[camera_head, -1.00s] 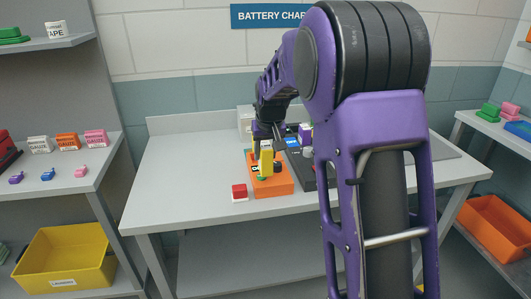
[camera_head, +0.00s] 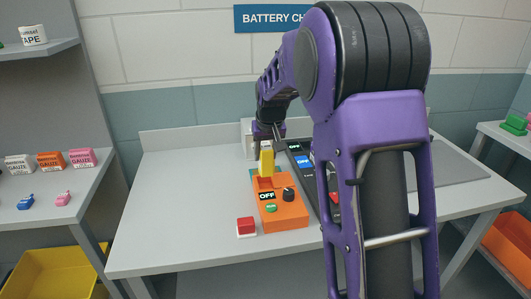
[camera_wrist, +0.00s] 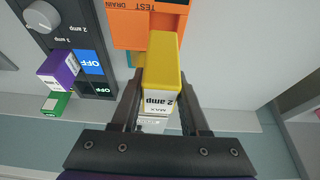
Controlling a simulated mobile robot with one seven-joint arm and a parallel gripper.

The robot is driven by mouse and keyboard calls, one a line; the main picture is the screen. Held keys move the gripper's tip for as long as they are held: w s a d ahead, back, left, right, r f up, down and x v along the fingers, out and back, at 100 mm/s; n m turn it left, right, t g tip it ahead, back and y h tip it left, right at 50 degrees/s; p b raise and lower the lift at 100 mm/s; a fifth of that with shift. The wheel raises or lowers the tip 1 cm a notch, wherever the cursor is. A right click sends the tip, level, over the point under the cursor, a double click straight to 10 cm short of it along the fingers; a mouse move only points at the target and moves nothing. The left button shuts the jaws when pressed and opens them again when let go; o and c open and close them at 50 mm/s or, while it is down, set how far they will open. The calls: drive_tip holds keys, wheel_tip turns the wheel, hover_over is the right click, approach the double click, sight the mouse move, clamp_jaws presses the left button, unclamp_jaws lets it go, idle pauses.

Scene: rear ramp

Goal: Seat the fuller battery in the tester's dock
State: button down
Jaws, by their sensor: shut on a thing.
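The yellow battery (camera_head: 266,161) is upright in my gripper (camera_head: 263,142), at the far end of the orange tester (camera_head: 291,215). The tester has a display reading OFF, a dark knob and a green button. I cannot tell whether the battery's lower end is inside the dock or above it. A purple battery (camera_wrist: 59,68) stands at the dark charger (camera_wrist: 88,30).
A red and white block (camera_head: 246,227) sits left of the tester. The dark charger (camera_head: 305,170) lies to its right, partly hidden by my arm. The left of the bench (camera_head: 175,205) is clear. Shelves with boxes stand at the left.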

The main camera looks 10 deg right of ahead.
sight(266, 172)
drive_tip(key=shift+f+b, duration=2.05)
drive_tip(key=shift+f, duration=1.05)
drive_tip(key=shift+f, duration=0.2)
drive_tip(key=shift+c, duration=1.6)
unclamp_jaws()
